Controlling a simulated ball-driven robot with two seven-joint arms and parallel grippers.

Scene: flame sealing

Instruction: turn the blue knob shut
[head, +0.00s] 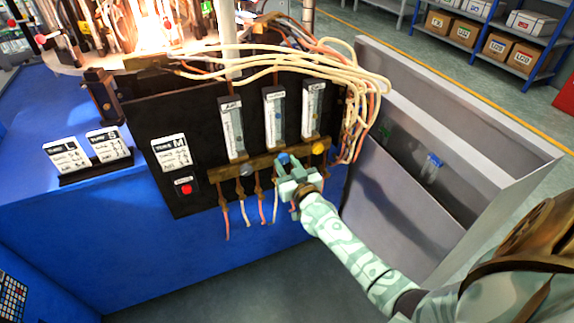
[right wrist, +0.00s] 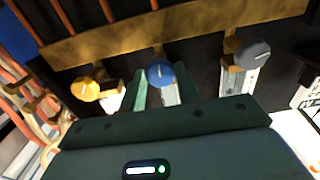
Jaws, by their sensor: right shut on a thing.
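The blue knob (head: 284,158) sits in the middle of the brass bar (head: 228,168), under the middle flow meter. In the right wrist view the blue knob (right wrist: 159,72) shows a pale line on its face. My right gripper (head: 288,174) is at the knob. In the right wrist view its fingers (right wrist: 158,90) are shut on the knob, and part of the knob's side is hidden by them. My left gripper is in neither view.
A yellow knob (head: 318,148) and a grey knob (head: 246,171) flank the blue one closely. Pale hoses (head: 290,58) loop above the panel. Thin tubes hang below the bar. A flame burns at the top, and an open grey bin (head: 470,150) stands at right.

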